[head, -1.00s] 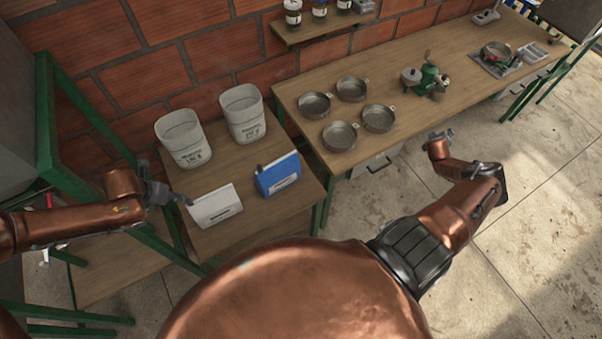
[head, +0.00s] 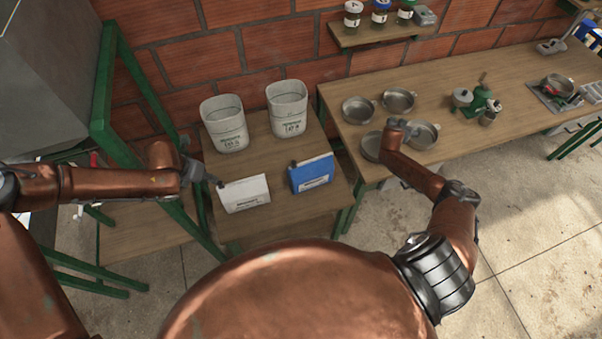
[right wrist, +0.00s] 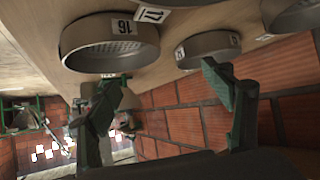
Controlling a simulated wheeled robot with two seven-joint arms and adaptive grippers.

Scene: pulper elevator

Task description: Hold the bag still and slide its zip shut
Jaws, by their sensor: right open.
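A white bag (head: 244,193) stands on the small wooden table, with a dark tab (head: 221,184) at its upper left corner. A blue bag (head: 312,174) stands to its right, with a dark tab (head: 293,164) at its upper left corner. My left gripper (head: 207,178) is beside the white bag's upper left corner; whether it touches is unclear, and its fingers are too small to read. My right gripper (head: 401,125) is by the metal pans on the long bench, away from both bags. In the right wrist view it is open and empty (right wrist: 168,88).
Two white buckets (head: 225,125) (head: 289,108) stand behind the bags. Several metal pans (head: 358,110) and a green grinder (head: 485,103) are on the long bench (head: 440,85). A green frame (head: 103,105) stands at the left. A wall shelf (head: 380,37) holds jars.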

